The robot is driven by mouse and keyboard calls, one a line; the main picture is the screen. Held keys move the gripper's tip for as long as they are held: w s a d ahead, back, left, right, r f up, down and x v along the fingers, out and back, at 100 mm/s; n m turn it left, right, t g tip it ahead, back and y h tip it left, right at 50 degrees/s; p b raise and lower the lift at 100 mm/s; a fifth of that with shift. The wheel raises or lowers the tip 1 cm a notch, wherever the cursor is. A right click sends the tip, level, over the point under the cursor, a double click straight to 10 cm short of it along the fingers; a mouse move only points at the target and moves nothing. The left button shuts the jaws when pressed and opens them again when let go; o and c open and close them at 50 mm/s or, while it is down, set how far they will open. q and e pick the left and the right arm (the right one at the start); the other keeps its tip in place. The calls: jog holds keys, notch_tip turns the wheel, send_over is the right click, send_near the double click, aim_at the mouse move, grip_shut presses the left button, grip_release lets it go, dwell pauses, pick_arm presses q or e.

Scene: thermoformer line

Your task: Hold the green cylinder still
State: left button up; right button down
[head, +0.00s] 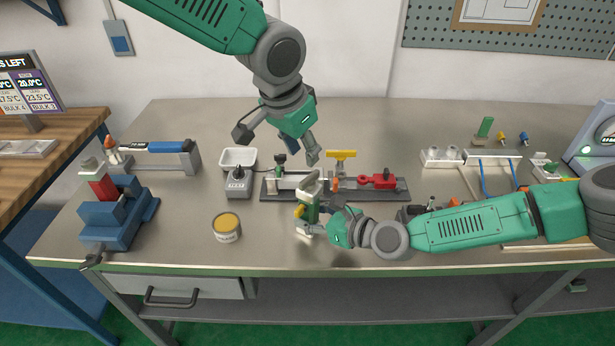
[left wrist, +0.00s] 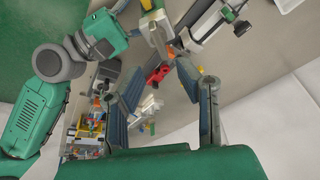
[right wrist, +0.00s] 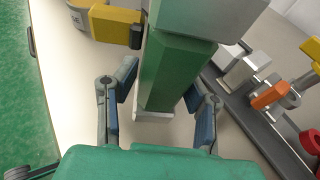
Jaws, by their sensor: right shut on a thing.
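The green cylinder (head: 311,212), with flat facets and a pale grey block on top, stands near the front middle of the bench. My right gripper (head: 316,216) is shut on it from the right. In the right wrist view, the green cylinder (right wrist: 174,72) is between my right fingers (right wrist: 160,108), with a yellow piece on its left side. A pale foot shows beneath it. My left gripper (head: 279,146) is open and empty, above and behind the cylinder. In the left wrist view its fingers (left wrist: 165,100) are wide apart.
A dark rail fixture (head: 385,195) with a red clamp (head: 378,178) and yellow handle (head: 341,156) lies just behind. A yellow-topped can (head: 227,228) and grey joystick box (head: 238,183) stand left. A blue vise (head: 115,212) is farther left.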

aim_at(309, 177)
pick_arm(q)
jog(key=shift+s+a+f+n, duration=0.1)
jog(key=shift+n, duration=0.6)
jog(key=shift+f, duration=0.25)
jog(key=shift+x, duration=4.2)
grip_shut()
jog(key=shift+m+g+h, duration=0.3)
jog(key=shift+m, duration=1.1)
